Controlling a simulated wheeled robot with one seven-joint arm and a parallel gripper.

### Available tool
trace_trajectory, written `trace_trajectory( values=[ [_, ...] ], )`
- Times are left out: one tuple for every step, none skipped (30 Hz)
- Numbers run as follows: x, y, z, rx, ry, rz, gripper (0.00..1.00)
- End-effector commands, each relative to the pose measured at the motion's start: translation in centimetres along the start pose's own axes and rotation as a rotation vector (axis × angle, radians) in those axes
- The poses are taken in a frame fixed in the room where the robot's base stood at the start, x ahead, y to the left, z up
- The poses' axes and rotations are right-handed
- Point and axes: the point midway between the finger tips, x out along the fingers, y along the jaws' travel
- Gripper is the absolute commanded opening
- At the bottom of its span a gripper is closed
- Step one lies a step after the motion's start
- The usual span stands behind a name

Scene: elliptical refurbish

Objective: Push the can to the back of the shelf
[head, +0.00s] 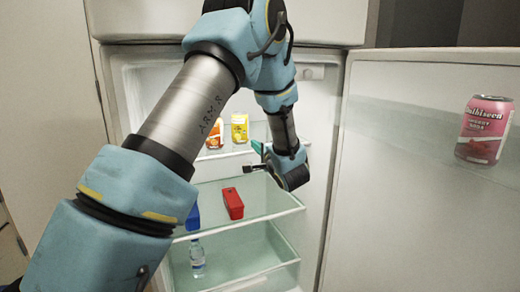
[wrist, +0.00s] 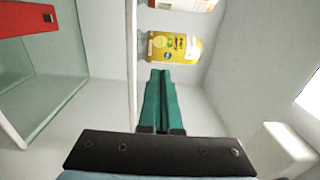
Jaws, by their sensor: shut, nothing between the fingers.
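A yellow can (head: 239,128) stands on the upper fridge shelf, right of an orange can (head: 215,134). In the wrist view the yellow can (wrist: 174,47) lies sideways in the picture, directly ahead of my fingertips, with part of the orange can (wrist: 183,5) at the top edge. My gripper (head: 257,147) reaches into the fridge at upper-shelf height. Its green fingers (wrist: 160,72) are shut together with nothing between them. The tips are very close to the yellow can; I cannot tell whether they touch. The upper shelf (head: 222,152) is partly hidden behind my arm.
A pink can (head: 486,130) stands at the open fridge door (head: 415,190) on the right. A red box (head: 233,204) and a blue item (head: 193,217) lie on the glass shelf (head: 265,200) below. A water bottle (head: 197,258) stands in the bottom compartment.

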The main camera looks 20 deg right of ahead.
Motion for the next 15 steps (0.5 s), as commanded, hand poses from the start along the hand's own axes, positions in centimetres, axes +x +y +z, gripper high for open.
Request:
trace_trajectory(
  values=[
    [1.2, 0.0, 0.1, 0.000, -0.003, 0.001, 0.00],
    [1.9, -0.1, 0.1, -0.001, -0.003, 0.001, 0.00],
    [2.7, -0.1, 0.1, -0.002, -0.004, 0.000, 0.00],
    [3.2, -0.1, 0.1, -0.002, -0.003, 0.000, 0.00],
    [3.8, 0.0, 0.1, -0.002, -0.002, 0.001, 0.00],
    [4.5, 0.0, 0.1, -0.001, -0.002, 0.001, 0.00],
    [5.0, -0.1, 0.1, -0.002, -0.002, 0.001, 0.00],
    [5.4, -0.1, 0.1, -0.001, -0.001, 0.001, 0.00],
    [6.0, -0.1, 0.1, -0.002, -0.001, 0.000, 0.00],
    [6.4, 0.0, 0.1, -0.002, 0.000, 0.001, 0.00],
    [6.7, 0.0, 0.0, -0.001, 0.000, 0.002, 0.00],
    [7.0, 0.0, 0.0, -0.002, 0.001, 0.002, 0.00],
    [7.3, 0.0, 0.0, -0.002, 0.001, 0.001, 0.00],
    [7.5, 0.0, 0.0, -0.002, 0.001, 0.001, 0.00],
    [7.7, 0.0, 0.0, -0.001, 0.002, 0.001, 0.00]
  ],
)
